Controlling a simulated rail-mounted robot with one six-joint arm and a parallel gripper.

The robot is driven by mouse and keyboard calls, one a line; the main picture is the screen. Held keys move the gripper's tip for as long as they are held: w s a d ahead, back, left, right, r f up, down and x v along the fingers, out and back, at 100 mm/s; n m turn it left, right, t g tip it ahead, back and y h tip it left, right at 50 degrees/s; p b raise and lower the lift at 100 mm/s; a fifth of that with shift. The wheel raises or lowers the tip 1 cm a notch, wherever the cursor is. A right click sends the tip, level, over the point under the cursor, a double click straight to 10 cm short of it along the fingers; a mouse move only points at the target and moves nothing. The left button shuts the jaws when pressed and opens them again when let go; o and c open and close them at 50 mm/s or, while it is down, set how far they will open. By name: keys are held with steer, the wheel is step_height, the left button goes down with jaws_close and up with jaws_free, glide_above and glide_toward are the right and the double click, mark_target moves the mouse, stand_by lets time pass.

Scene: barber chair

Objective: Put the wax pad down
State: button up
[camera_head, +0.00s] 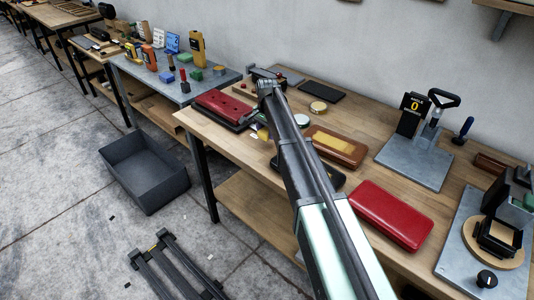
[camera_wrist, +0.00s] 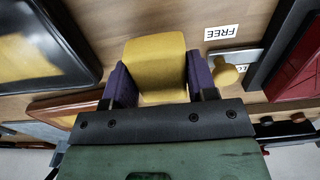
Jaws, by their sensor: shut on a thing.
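In the wrist view my gripper (camera_wrist: 155,80) is shut on a yellow block, the wax pad (camera_wrist: 158,62). Its purple-tipped fingers press on the pad's left and right sides. Wooden bench top shows around the pad, but I cannot tell whether the pad touches it. A white label reading FREE (camera_wrist: 235,32) lies on the wood just right of the pad. In the head view my arm reaches over the wooden bench (camera_head: 228,140) and largely hides the gripper. Small yellow bits show left of the arm, and I cannot tell whether they are the held pad.
A black-framed tray with a yellow surface (camera_wrist: 35,45) is left of the pad. A yellow knob (camera_wrist: 224,74) and a dark red case (camera_wrist: 300,65) are to the right. A brown case (camera_head: 338,150), red case (camera_head: 390,215) and metal stand (camera_head: 415,160) occupy the bench.

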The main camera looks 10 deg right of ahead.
mark_target(267, 145)
step_height(267, 145, down, 5)
steer(key=b, duration=0.4)
steer(key=shift+r, duration=0.55)
steer(key=shift+f, duration=0.25)
steer(key=o, duration=0.8)
steer(key=shift+o, duration=0.2)
steer(key=shift+r, duration=0.15)
step_height(267, 145, up, 12)
steer(key=p, duration=1.2)
steer(key=shift+r+p, duration=0.25)
steer(key=shift+p, duration=0.05)
steer(key=s+n, duration=1)
steer(key=s, duration=2.4)
steer(key=shift+f+n, duration=0.2)
steer(key=shift+n, duration=0.1)
steer(key=shift+s, duration=0.15)
